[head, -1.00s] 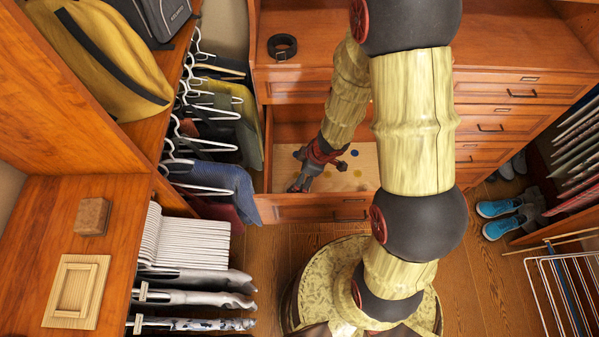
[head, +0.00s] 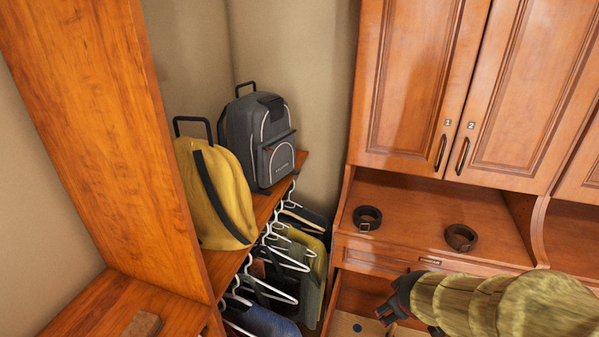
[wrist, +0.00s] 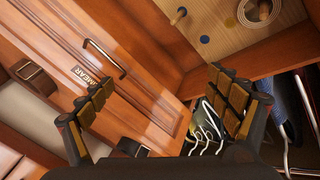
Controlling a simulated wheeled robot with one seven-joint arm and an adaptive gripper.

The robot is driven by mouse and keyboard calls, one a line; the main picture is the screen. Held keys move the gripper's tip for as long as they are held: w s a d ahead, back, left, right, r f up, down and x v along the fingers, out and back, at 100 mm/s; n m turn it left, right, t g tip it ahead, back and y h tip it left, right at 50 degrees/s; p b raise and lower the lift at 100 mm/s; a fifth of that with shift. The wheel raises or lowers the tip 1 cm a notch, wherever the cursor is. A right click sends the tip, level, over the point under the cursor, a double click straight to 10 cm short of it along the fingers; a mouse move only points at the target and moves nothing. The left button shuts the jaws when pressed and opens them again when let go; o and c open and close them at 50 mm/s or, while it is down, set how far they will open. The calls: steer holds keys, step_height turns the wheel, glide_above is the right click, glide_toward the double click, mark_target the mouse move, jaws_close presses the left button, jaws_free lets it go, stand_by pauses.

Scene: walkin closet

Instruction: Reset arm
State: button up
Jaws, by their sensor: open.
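My gripper (wrist: 160,108) is open, with its two padded fingers spread wide and nothing between them. In the head view my gripper (head: 393,303) shows small at the lower right, at the end of my arm, and its fingers are hard to make out. It is over the open drawer area of the wooden cabinet. In the wrist view, a drawer front (wrist: 135,65) with a dark handle and a label lies beyond the fingers.
Two dark coiled belts, one left (head: 367,218) and one right (head: 461,238), lie on the cabinet counter. Closed cupboard doors (head: 455,90) stand above. A yellow bag (head: 215,195) and a grey backpack (head: 258,140) sit on the left shelf, above hanging clothes (head: 300,255).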

steer(key=s+r+m, duration=0.4)
steer(key=s+r, duration=0.3)
steer(key=r, duration=0.3)
steer(key=s+a+r+m+y, duration=0.1)
steer(key=s+a+r, duration=0.2)
steer(key=s, duration=0.2)
steer(key=s+a+r+m+y, duration=0.1)
steer(key=s+a+r, duration=0.2)
steer(key=s, duration=0.3)
steer(key=shift+s+a+g, duration=0.25)
steer(key=shift+a+g, duration=0.05)
steer(key=shift+a, duration=0.45)
